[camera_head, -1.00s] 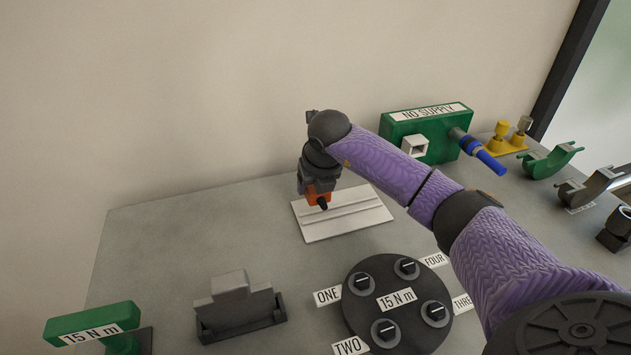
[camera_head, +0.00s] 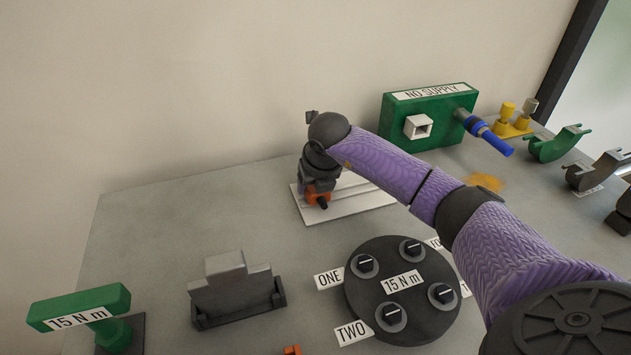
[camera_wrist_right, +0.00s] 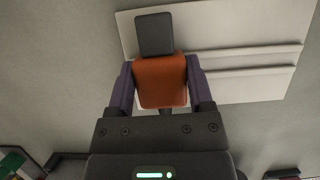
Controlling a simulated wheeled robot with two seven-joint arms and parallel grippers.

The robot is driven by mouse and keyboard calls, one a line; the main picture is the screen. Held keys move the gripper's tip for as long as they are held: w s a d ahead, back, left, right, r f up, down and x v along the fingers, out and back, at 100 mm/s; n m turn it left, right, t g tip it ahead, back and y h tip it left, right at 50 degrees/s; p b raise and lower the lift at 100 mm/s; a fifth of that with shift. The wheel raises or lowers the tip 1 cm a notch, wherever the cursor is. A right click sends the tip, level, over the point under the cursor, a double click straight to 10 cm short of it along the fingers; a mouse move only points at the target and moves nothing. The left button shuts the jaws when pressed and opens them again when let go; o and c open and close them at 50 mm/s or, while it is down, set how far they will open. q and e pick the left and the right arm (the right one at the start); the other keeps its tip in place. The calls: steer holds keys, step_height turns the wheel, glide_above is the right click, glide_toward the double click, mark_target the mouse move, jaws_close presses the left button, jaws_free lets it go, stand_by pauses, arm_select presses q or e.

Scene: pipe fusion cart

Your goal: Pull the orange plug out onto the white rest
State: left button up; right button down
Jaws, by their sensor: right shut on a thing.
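The orange plug (camera_head: 319,196) is between the fingers of my right gripper (camera_head: 317,188), which is shut on it. In the right wrist view the plug's orange body (camera_wrist_right: 161,83) sits between both fingers, with a dark grey block (camera_wrist_right: 155,34) at its far end. The white rest (camera_head: 345,207) lies flat on the table, with ridges along it. The plug is over or on the rest's left part; I cannot tell whether it touches. The green NO SUPPLY box (camera_head: 430,116) has a white square socket (camera_head: 418,127), empty and clear of the plug. My left gripper is not in view.
A round dark dial plate (camera_head: 405,333) with several knobs stands in front. A grey block in a holder (camera_head: 234,287) and a green 15 N m handle (camera_head: 84,306) are at the front left. A blue-banded handle (camera_head: 487,134) sticks out of the green box.

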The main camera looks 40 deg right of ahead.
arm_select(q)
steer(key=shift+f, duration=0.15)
arm_select(e)
steer(key=shift+f, duration=0.25)
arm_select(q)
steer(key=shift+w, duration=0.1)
arm_select(e)
jaws_free()
steer(key=shift+s+r, duration=0.1)
steer(key=shift+r, duration=0.25)
steer(key=p+v, duration=0.3)
steer(key=v, duration=0.6)
steer(key=shift+s+r, duration=0.1)
steer(key=shift+s, duration=0.05)
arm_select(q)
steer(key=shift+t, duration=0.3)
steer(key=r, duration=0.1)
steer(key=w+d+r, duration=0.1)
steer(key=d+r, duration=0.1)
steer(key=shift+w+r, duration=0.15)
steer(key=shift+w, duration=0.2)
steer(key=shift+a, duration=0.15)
